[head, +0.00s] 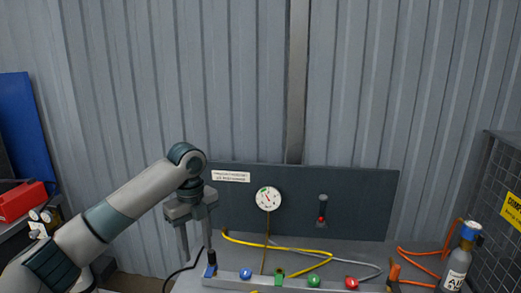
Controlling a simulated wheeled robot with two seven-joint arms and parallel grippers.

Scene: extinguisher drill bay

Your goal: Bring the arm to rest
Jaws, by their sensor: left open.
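My left arm comes in from the left and its gripper (191,240) points down above the left end of the bench. The two fingers are apart and nothing shows between them. The gripper is just left of a small dark blue-topped piece (210,264) on the bench; I cannot tell whether they touch. My right arm and gripper do not show.
A dark panel (360,204) carries a round gauge (268,199) and a red-tipped black part (323,210). A front rail (262,281) has blue, green and red knobs. A yellow hose (290,249) crosses the bench. A grey cylinder (457,268) stands right; a red box (22,201) sits left.

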